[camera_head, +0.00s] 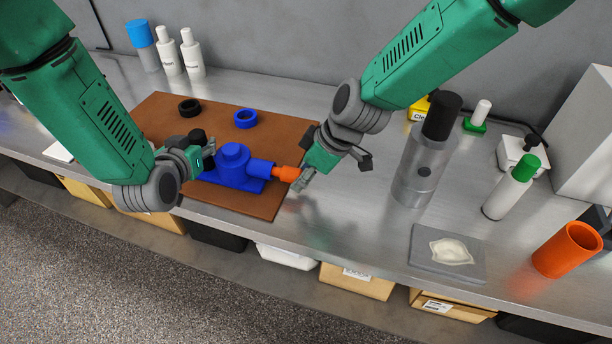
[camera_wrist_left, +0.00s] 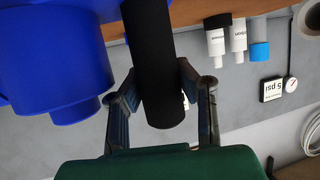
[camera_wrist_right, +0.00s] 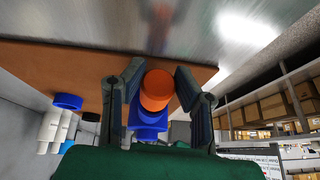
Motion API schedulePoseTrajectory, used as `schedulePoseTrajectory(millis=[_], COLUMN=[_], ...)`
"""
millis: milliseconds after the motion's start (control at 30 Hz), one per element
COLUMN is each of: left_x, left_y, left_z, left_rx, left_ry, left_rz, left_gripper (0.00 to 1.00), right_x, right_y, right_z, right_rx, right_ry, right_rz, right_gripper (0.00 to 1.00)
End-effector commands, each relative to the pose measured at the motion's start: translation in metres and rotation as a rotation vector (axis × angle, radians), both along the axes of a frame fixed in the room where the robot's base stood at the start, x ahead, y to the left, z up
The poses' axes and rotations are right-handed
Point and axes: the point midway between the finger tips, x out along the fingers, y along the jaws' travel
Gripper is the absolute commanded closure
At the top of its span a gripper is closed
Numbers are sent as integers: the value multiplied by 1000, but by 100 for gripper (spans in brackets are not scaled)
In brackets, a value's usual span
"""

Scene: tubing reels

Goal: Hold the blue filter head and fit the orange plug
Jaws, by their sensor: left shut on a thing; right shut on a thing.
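The blue filter head (camera_head: 234,158) sits on the brown board, with its side port (camera_head: 262,168) pointing right. A black cylinder (camera_wrist_left: 152,70) stands beside the blue body in the left wrist view; its top (camera_head: 197,137) shows in the head view. My left gripper (camera_head: 206,158) is shut on this cylinder. The orange plug (camera_head: 285,173) is in line with the port and meets its end; how deep it sits is hidden. My right gripper (camera_head: 300,178) is shut on the plug's outer end. The plug (camera_wrist_right: 157,88) shows between its fingers in the right wrist view, blue parts behind it.
A blue ring (camera_head: 246,118) and a black ring (camera_head: 189,107) lie on the board (camera_head: 165,115) behind. A grey cylinder with black top (camera_head: 424,165) stands right of my right gripper. A grey pad (camera_head: 425,262) and an orange cup (camera_head: 566,250) are further right. Bare bench lies in front of the cylinder.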

Motion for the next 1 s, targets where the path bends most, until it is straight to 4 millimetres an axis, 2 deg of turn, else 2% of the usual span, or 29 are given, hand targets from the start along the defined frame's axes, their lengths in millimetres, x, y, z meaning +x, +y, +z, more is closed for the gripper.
schedulePoseTrajectory(millis=[633, 1000], left_x=[0, 0], left_y=[0, -1], left_z=[0, 0], left_rx=[0, -1], left_ry=[-1, -1], left_rz=[-1, -2], left_gripper=[100, 100], right_x=[6, 7], right_y=[19, 22], right_z=[0, 0], right_rx=[0, 1], right_ry=[0, -1], right_rz=[1, 1], right_gripper=[100, 100])
